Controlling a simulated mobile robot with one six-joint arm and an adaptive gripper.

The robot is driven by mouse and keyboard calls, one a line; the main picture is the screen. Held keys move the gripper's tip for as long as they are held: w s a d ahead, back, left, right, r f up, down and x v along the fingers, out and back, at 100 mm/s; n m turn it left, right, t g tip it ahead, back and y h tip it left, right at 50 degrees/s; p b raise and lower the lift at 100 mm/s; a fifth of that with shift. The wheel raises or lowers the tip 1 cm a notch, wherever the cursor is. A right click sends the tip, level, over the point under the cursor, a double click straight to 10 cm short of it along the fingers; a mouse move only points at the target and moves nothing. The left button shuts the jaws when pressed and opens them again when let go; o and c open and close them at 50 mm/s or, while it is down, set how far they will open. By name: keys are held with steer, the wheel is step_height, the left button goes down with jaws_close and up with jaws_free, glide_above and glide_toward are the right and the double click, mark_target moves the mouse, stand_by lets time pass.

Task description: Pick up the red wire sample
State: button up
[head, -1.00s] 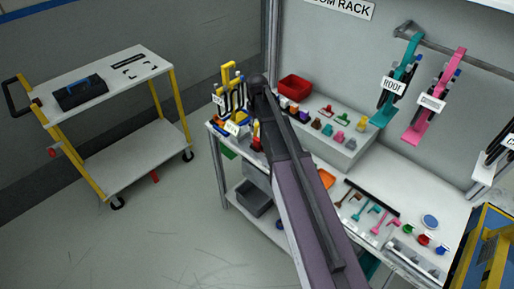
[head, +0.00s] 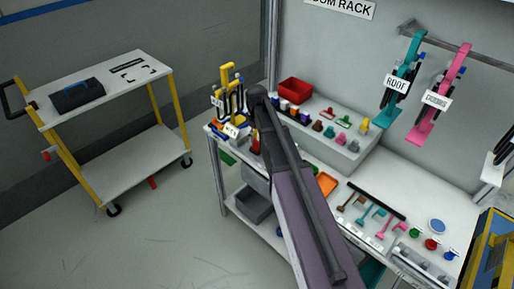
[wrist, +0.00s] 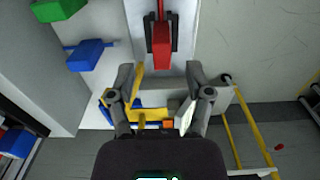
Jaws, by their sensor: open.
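A red block-like piece (wrist: 161,45) with dark strips along both sides lies on a pale surface at the top middle of the wrist view. It looks like the red wire sample, but I cannot be sure. A red bit (head: 256,143) shows beside my arm in the head view. My gripper (wrist: 160,78) is open, its two fingers apart with nothing held between them. The red piece is ahead of the gap, apart from both fingers. In the head view my arm hides the gripper and part of the bench.
A yellow stand (head: 227,77) with dark loops is at the bench's left end, close to my arm. Blue (wrist: 90,55) and green (wrist: 57,11) blocks lie left of the red piece. A red bin (head: 295,90) sits behind. A cart (head: 140,152) stands left, with open floor between.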

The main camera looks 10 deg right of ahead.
mark_target(257, 141)
steer(key=shift+f, duration=0.2)
steer(key=shift+a+f+b, duration=0.1)
steer(key=shift+f+b, duration=2.35)
steer(key=shift+b, duration=0.2)
jaws_close()
